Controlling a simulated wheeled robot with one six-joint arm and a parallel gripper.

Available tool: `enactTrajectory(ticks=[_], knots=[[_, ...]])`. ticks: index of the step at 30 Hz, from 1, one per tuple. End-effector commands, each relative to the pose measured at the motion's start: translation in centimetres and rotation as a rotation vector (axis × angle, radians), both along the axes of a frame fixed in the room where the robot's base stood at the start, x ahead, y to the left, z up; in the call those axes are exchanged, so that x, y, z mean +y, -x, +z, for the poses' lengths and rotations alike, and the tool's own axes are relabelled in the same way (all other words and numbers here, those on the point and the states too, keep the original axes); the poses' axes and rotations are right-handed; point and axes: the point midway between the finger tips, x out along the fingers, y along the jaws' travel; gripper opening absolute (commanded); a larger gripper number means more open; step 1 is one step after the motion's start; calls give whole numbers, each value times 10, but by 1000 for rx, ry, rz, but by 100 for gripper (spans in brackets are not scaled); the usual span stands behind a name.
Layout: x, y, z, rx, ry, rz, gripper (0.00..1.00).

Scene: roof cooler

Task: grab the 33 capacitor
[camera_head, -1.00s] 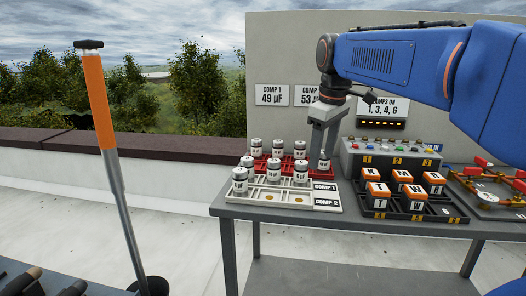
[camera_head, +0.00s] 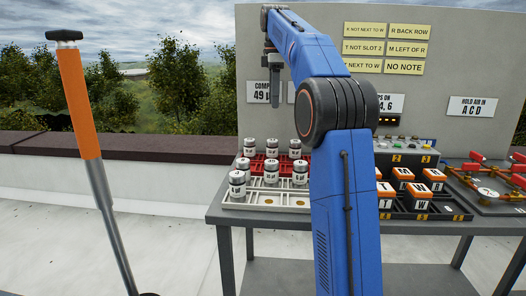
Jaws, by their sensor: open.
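Several silver capacitors with white labels stand upright in a red-and-white rack (camera_head: 262,203) on the table. Some are in the red back part, such as one capacitor (camera_head: 271,147), and others in the white front part, such as another capacitor (camera_head: 299,172). Their labels are too small for me to tell which is 33. My gripper (camera_head: 272,88) is open, pointing down, high above the rack and clear of the capacitors. No capacitor is visible in it. My arm hides the rack's right end.
Orange-and-black lettered blocks (camera_head: 386,203) sit in a dark tray right of my arm. A grey box with coloured buttons (camera_head: 408,150) stands behind them. A panel with signs (camera_head: 375,62) rises at the back. An orange-topped pole (camera_head: 79,105) stands at left.

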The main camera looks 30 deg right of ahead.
Motion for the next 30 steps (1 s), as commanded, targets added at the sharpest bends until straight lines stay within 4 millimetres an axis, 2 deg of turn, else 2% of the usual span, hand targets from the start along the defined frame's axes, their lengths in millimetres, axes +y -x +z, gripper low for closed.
enactTrajectory(ticks=[5, 24, 30], knots=[[-2, -2, -8, 4, -1, 11, 56], [-1, -1, -111, 5, -1, 8, 56], [-1, -1, -123, 3, -1, 8, 56]])
